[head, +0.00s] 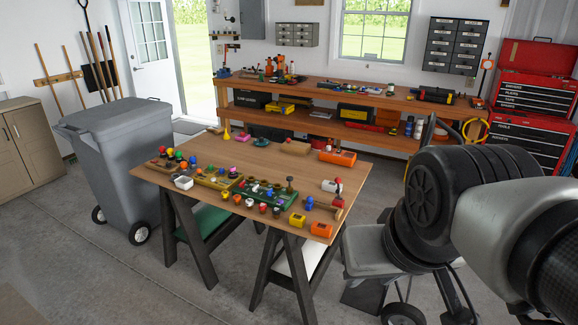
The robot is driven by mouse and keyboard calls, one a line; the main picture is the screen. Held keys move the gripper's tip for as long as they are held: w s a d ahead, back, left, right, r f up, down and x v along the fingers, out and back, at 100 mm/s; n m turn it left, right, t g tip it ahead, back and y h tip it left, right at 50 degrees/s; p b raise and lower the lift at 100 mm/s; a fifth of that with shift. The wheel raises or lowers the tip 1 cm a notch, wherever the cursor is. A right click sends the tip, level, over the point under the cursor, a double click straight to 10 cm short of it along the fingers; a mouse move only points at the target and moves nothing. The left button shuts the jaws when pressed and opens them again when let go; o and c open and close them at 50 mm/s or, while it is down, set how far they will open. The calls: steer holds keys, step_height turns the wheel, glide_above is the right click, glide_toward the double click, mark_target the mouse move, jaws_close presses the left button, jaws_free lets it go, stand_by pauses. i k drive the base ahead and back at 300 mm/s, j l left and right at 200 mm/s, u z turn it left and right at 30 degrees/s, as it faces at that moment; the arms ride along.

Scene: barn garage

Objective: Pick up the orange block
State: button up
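A wooden table (215,143) on dark sawhorse legs stands in the middle of the head view, covered with small items. A small orange block (321,229) lies near its front right corner, next to a yellow block (297,220). A longer orange piece (338,157) lies at the back right edge; I cannot tell whether it is a block or a tool. My arm shows large at the right side of the picture, to the right of the table. My gripper is not in view.
A grey wheeled bin (123,165) stands left of the table. A workbench (372,98) with tools runs along the back wall. Red tool chests (530,90) stand at the right. Several knobs and trays crowd the table's front half; its back left is clearer.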

mark_target(319, 229)
steer(key=i+j+z, duration=0.15)
steer(key=i+j, duration=0.15)
steer(key=i, duration=0.3)
steer(key=i+j+z, duration=0.15)
steer(key=i+j, duration=0.25)
steer(key=i, duration=0.2)
steer(key=i+j+z, duration=0.15)
steer(key=i+j, duration=0.3)
steer(key=i, duration=0.1)
